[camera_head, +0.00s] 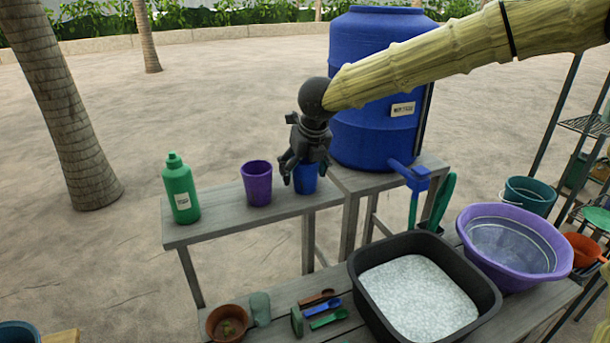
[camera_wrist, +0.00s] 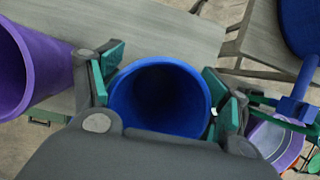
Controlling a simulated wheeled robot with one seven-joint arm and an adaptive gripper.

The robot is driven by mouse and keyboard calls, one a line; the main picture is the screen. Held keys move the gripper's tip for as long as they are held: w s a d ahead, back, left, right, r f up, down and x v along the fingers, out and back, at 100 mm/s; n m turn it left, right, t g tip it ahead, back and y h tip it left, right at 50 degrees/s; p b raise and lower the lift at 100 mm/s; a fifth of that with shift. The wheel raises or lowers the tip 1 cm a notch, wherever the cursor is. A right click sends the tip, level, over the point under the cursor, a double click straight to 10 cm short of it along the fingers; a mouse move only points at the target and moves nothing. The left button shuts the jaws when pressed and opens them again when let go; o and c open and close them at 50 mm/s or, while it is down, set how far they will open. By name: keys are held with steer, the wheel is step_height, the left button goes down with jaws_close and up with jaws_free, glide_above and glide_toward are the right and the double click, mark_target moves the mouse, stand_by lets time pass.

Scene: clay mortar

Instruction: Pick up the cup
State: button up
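A blue cup (camera_head: 306,181) stands upright on the grey wooden bench, partly hidden behind my gripper in the head view. A purple cup (camera_head: 257,184) stands just left of it. My gripper (camera_head: 301,170) is above and around the blue cup. In the wrist view the blue cup (camera_wrist: 158,96) has its open mouth facing the camera, between my two green-padded fingers (camera_wrist: 160,88). The fingers are spread, one on each side of the cup. A small gap seems to show at the sides; contact is hard to tell. The purple cup (camera_wrist: 22,68) is outside the left finger.
A green bottle (camera_head: 180,190) stands at the left end of the bench (camera_head: 225,219). A large blue barrel (camera_head: 372,110) with a tap stands behind right. A black tub (camera_head: 362,258) of white grains, a purple basin (camera_head: 513,247) and small scoops sit on the lower front table.

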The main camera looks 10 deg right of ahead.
steer(key=c, duration=0.6)
steer(key=shift+r, duration=0.1)
